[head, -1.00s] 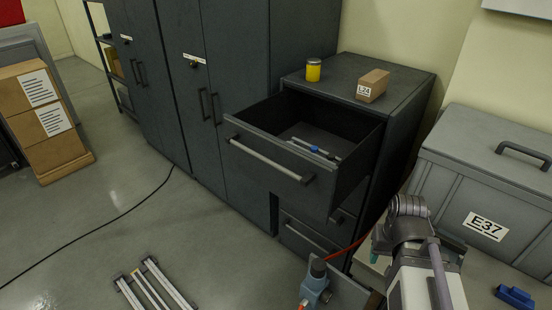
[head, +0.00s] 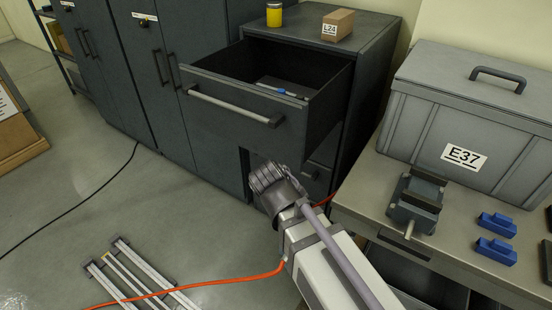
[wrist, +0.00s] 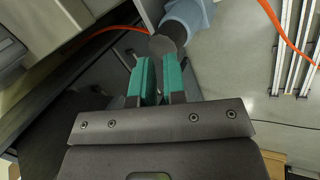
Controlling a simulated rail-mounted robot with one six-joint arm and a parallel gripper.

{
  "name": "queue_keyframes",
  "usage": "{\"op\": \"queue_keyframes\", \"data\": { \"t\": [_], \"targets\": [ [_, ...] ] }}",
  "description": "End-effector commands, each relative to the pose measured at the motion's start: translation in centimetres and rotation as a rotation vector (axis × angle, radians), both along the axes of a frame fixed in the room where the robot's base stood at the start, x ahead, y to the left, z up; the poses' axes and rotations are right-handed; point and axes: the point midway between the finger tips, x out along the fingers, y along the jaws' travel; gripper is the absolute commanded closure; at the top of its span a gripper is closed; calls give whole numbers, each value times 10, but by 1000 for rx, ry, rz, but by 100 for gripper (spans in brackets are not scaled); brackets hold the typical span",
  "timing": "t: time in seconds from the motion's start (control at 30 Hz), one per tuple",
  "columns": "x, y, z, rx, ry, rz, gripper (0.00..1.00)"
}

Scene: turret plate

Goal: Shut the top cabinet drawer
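The top drawer (head: 235,115) of the dark grey cabinet (head: 375,65) is pulled far out, with a long light bar handle (head: 235,105) across its front. A blue and white pen-like item (head: 278,89) lies inside. My arm reaches up from the bottom of the head view, its dark end below and in front of the drawer; the fingers are hidden there. In the wrist view my gripper (wrist: 160,80) has two teal-padded fingers apart, with nothing seen between them. The drawer handle cannot be made out in the wrist view.
A yellow jar (head: 274,15) and a box marked L24 (head: 338,25) stand on the cabinet. A bench with a grey case (head: 480,110), a vise (head: 415,205) and blue blocks (head: 497,225) is at right. An orange hose (head: 200,288) and metal rails (head: 140,275) lie on the floor.

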Motion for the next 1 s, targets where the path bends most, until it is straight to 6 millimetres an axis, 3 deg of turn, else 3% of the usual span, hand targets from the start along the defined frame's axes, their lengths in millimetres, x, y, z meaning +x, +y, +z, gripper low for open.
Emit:
{"op": "queue_keyframes", "data": {
  "t": [0.03,0.07,0.17,0.2,0.3,0.4,0.5,0.77,1.0],
  "targets": [
    [4,28,-27,-138,-46,194,93],
    [8,42,-26,-251,-78,327,96],
    [16,85,-3,-660,-151,710,100],
    [19,97,13,-837,-156,828,100],
    [31,109,62,-1257,-89,1004,100],
    [36,110,89,-1531,37,1083,100],
    [37,111,93,-1622,127,1138,100],
    [44,106,93,-1632,154,1151,100],
    [84,85,92,-1630,155,1148,100]
  ]
}}
